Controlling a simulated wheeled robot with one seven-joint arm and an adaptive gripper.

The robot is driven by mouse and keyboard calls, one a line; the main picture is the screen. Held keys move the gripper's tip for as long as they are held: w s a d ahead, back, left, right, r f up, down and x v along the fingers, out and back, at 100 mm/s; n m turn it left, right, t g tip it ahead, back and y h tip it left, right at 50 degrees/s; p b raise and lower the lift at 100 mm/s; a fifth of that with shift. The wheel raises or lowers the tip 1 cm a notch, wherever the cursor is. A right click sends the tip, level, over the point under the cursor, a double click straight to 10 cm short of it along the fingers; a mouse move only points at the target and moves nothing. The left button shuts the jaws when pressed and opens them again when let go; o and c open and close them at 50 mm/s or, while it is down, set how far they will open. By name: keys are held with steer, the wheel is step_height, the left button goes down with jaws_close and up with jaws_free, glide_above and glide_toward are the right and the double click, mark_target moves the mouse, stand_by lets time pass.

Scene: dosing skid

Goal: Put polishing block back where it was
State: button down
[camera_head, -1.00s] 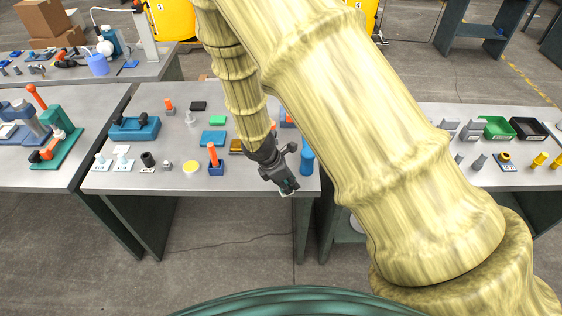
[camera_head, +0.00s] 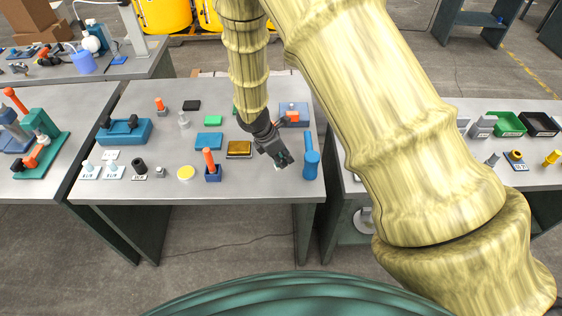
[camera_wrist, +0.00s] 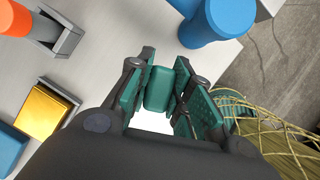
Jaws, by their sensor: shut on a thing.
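My gripper (camera_head: 281,160) is over the front right part of the middle table (camera_head: 140,189).
A blue cylindrical thing (camera_head: 311,158) stands close on the right. Bare tabletop lies along the front edge.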

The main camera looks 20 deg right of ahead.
step_height(320, 180, down, 3)
steer(key=shift+w+a+f+b, duration=0.15)
steer(key=shift+b, duration=0.7)
steer(key=shift+s+f+b, duration=0.2)
steer(key=shift+f+b, duration=0.05)
steer(key=shift+b, duration=0.1)
steer(key=shift+w, duration=0.1)
steer(key=shift+f, duration=0.15)
steer(key=c, duration=1.3)
jaws_free()
steer(key=b+v, duration=0.1)
steer(key=v, duration=1.1)
steer(key=shift+r+b, duration=0.25)
steer(key=shift+b, duration=0.1)
